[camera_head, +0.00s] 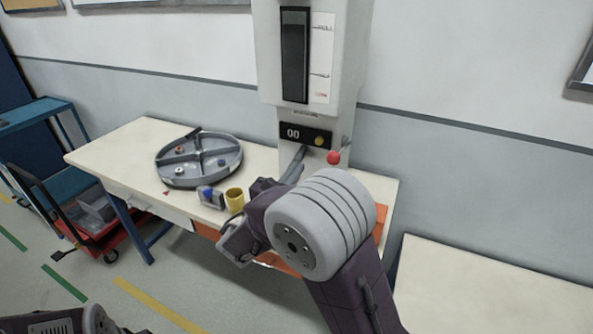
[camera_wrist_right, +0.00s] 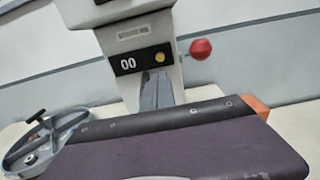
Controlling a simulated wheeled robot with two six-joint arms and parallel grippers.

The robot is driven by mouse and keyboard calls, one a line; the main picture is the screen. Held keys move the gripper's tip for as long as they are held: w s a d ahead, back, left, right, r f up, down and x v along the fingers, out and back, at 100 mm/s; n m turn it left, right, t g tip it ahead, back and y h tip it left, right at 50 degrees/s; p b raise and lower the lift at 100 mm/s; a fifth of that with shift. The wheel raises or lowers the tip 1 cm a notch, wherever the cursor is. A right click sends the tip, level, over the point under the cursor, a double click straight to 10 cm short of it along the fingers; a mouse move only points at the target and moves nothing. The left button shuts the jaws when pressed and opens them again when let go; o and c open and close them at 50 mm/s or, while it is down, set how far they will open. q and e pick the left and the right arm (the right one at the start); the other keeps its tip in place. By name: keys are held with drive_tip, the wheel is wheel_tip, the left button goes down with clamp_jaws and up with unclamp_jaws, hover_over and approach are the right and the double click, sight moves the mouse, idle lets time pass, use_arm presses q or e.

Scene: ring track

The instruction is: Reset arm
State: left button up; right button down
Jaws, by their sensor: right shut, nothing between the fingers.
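My right arm comes in from the lower right in the head view and covers the right part of the table. My right gripper (camera_head: 238,243) is shut and empty, held in front of the table's front edge near the yellow cup (camera_head: 234,200). In the right wrist view my own purple arm part fills the lower half, and the fingertips do not show. Part of my left arm shows at the lower left of the head view, but its gripper is out of view.
A round grey ring track (camera_head: 199,160) with small coloured parts lies on the table (camera_head: 118,157). A grey-blue object (camera_head: 210,197) lies by the cup. A machine with a "00" display (camera_head: 305,135) and red-knobbed lever (camera_head: 334,157) stands behind. A red cart (camera_head: 98,222) stands left.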

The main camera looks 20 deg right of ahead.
drive_tip(key=shift+s+r, duration=0.1)
drive_tip(key=shift+s, duration=0.05)
drive_tip(key=s+d+f+m+g+y, duration=0.45)
drive_tip(key=s+f+m+g, duration=0.55)
drive_tip(key=s+f, duration=0.4)
drive_tip(key=s+a+f+m+g+y+p, duration=0.2)
drive_tip(key=s+a+f+m+y, duration=0.35)
drive_tip(key=s+m, duration=0.2)
drive_tip(key=a+f+m+t+y, duration=0.1)
drive_tip(key=a+m+y, duration=0.3)
drive_tip(key=m, duration=0.5)
drive_tip(key=w+a, duration=0.1)
drive_tip(key=a, duration=0.1)
drive_tip(key=shift+a+t, duration=0.3)
drive_tip(key=shift+a, duration=0.1)
